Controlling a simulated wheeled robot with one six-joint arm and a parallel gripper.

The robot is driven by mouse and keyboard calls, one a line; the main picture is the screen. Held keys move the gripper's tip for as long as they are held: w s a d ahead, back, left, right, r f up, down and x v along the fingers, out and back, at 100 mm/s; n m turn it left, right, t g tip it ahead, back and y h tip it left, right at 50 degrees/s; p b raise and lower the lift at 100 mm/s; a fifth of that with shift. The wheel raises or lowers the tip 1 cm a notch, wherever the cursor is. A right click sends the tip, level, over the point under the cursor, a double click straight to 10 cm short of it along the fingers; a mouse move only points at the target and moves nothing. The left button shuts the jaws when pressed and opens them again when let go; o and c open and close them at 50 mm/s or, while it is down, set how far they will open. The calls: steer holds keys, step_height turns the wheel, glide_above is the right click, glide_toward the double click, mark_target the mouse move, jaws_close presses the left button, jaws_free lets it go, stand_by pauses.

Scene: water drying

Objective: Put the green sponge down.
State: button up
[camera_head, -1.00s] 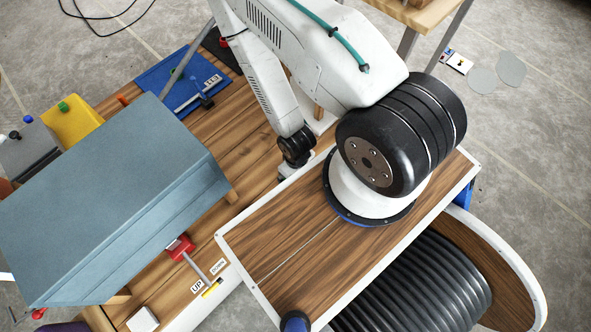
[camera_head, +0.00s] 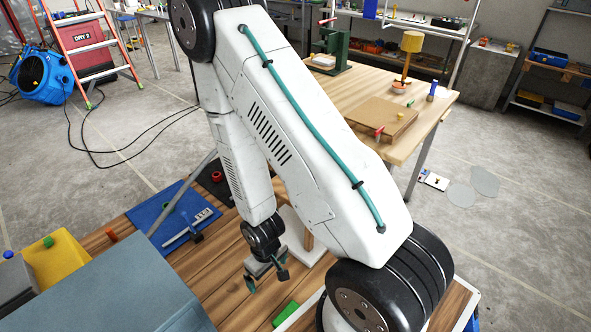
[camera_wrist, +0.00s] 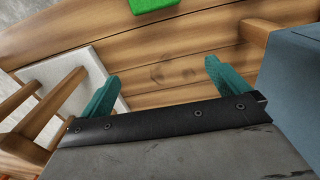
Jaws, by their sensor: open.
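The green sponge (camera_head: 286,315) lies on the wooden tabletop (camera_head: 215,275), near the bottom of the head view. It also shows at the top edge of the wrist view (camera_wrist: 152,5), partly cut off. My gripper (camera_head: 266,281) is a little above the tabletop, behind the sponge in the head view and apart from it. Its two teal fingers are spread with only bare wood between them in the wrist view (camera_wrist: 163,86). Nothing is held.
A blue-grey box (camera_head: 110,300) stands left of the gripper and shows at the wrist view's right edge (camera_wrist: 295,85). A white board with wooden bars (camera_wrist: 72,80) lies at the wrist view's left. A blue mat (camera_head: 170,210) lies farther back.

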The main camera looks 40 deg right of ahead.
steer(key=w+r, duration=0.3)
steer(key=r, duration=2.4)
steer(key=s+r+m+t, duration=0.1)
steer(key=s+r, duration=1.3)
steer(key=r, duration=0.3)
steer(key=shift+d+r, duration=0.3)
steer(key=shift+d, duration=0.1)
steer(key=shift+w, duration=0.1)
